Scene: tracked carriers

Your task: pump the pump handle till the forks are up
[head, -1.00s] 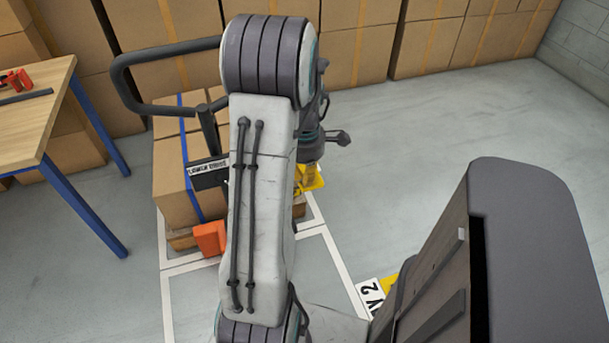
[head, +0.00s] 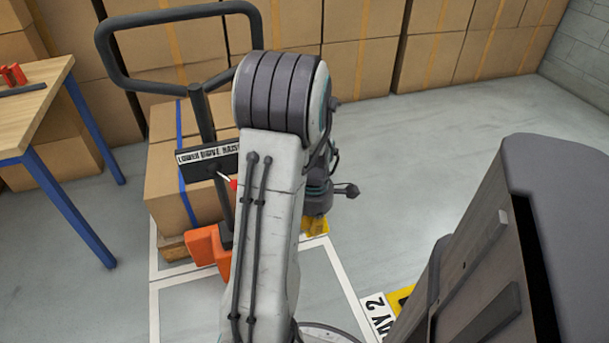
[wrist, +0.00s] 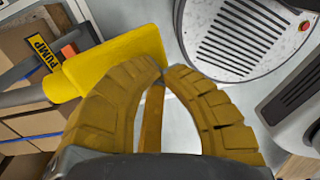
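The pallet truck's dark looped handle (head: 107,62) stands upright on its shaft, with a black plate (head: 195,165) that seems to read "LOWER DRIVE RAISE". Its orange body (head: 205,248) is low at the floor. A PUMP label (wrist: 42,52) shows in the wrist view beside a thick yellow grip (wrist: 120,62), which I take for the pump handle. The grip is left of the fingers; contact is unclear. The forks are not visible.
Strapped cardboard boxes (head: 170,187) stand on a wooden pallet (head: 173,247) beside the truck. A wooden table (head: 30,105) with blue legs is at left, more boxes line the wall, and the floor (head: 440,150) at right is clear.

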